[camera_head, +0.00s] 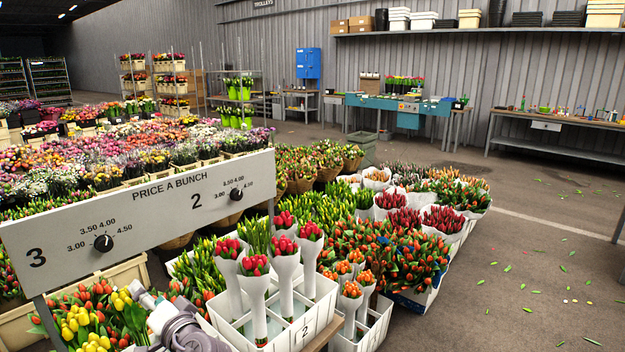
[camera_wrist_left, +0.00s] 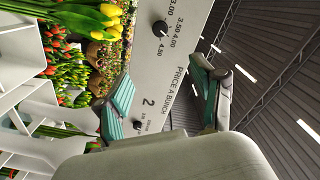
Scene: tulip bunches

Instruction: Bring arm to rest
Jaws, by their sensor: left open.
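My left gripper (camera_head: 146,298) is at the lower left of the head view, in front of the price board (camera_head: 165,210) and beside yellow tulips (camera_head: 85,330). In the left wrist view its two green-padded fingers (camera_wrist_left: 163,98) stand wide apart with nothing between them. The price board (camera_wrist_left: 185,45) shows behind the fingers there, turned on its side. My left arm enters at the bottom of the head view. My right gripper is not in either view.
Dials (camera_head: 103,243) sit on the board. Flower stalls fill the left. The floor (camera_head: 520,270) at right is mostly clear, with scattered leaves.

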